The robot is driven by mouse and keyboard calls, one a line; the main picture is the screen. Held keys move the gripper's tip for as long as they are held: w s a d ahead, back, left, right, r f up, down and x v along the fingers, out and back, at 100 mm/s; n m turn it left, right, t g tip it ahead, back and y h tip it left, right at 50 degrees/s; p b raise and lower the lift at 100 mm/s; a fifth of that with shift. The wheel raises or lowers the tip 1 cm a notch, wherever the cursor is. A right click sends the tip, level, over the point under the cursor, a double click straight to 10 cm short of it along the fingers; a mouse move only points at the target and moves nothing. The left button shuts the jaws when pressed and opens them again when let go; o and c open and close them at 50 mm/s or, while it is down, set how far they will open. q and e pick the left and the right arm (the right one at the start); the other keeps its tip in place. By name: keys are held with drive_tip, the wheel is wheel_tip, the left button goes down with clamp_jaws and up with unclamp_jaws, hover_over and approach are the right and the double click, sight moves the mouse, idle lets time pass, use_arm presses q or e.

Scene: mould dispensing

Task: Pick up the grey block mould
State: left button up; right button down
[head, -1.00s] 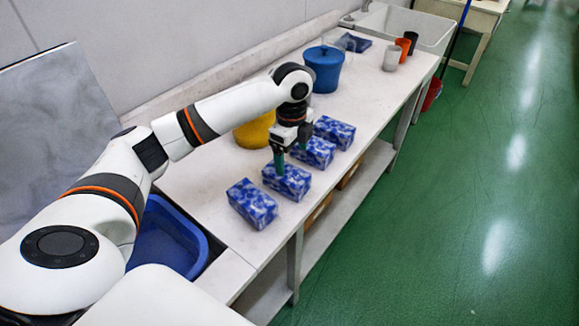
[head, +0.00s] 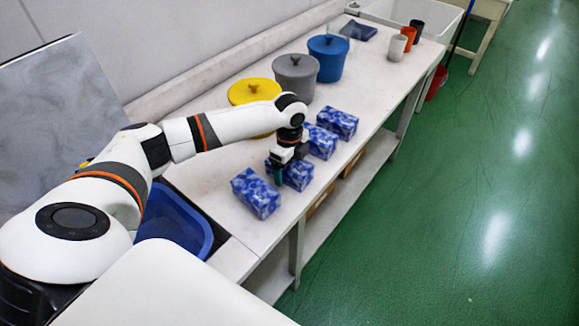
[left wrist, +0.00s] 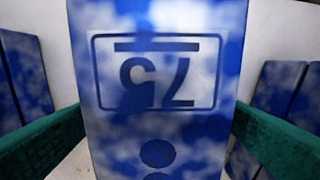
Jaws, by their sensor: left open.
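No grey block shows; the block moulds are blue and white mottled boxes in a row along the bench. My left gripper (head: 281,177) reaches down at the second block (head: 300,177) from the near end. In the left wrist view, this block (left wrist: 160,45) carries an upside-down "75" in a frame and stands between the two green fingers (left wrist: 159,118). The fingers are open, one on each side; I cannot tell whether they touch it. The nearest block (head: 256,194), third block (head: 321,142) and farthest block (head: 338,123) stand apart from it. My right gripper is not in view.
Yellow (head: 254,92), grey (head: 296,77) and blue (head: 328,56) lidded pots stand along the back. A blue bin (head: 172,222) is at the near left.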

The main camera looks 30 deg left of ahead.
use_arm(q)
drive_tip(key=shift+f, duration=0.4)
drive_tip(key=c, duration=1.6)
drive_tip(key=shift+w+r, duration=0.1)
drive_tip(key=shift+r, duration=0.05)
drive_tip(key=shift+c, duration=0.2)
